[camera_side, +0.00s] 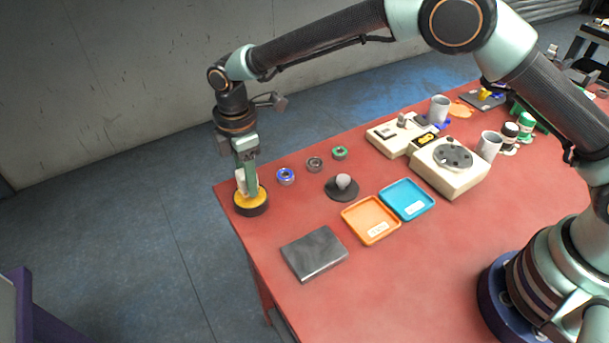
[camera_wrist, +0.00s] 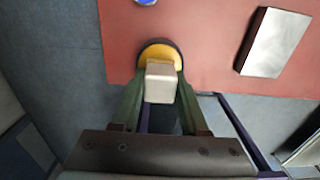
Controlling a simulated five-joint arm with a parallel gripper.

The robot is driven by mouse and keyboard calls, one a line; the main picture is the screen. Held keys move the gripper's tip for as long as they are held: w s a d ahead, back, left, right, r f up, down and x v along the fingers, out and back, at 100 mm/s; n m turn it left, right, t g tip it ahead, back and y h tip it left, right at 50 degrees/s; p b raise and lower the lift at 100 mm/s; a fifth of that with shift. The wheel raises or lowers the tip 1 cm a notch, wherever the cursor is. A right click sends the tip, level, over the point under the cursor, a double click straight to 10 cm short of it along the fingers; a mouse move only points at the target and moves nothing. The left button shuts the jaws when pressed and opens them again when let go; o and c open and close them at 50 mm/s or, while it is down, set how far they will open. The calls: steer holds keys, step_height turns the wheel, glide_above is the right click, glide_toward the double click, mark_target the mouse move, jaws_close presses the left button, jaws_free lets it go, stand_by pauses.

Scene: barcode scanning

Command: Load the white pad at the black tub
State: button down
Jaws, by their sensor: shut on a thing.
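The black tub (camera_side: 251,209) is round, with a yellow top, and stands near the table's far left corner. It also shows in the wrist view (camera_wrist: 178,49), ahead of my fingers. My gripper (camera_side: 250,186) is right over the tub, pointing down. It is shut on the white pad, a pale block (camera_wrist: 159,83) between the green fingertips in the wrist view. In the side view the pad (camera_side: 240,182) shows partly, beside the finger. The pad's lower end is at the yellow surface; I cannot tell whether it touches. The pad hides part of the tub in the wrist view.
A grey slab (camera_side: 314,253) lies near the front edge. Blue (camera_side: 285,176), grey (camera_side: 314,164) and green (camera_side: 339,153) rings lie right of the tub, near a black disc (camera_side: 342,194) with a pale knob. Orange (camera_side: 371,220) and blue (camera_side: 406,199) trays are further right. The table edge is close to the tub.

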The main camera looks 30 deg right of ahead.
steer(key=shift+r, duration=2.65)
steer(key=shift+d, duration=0.1)
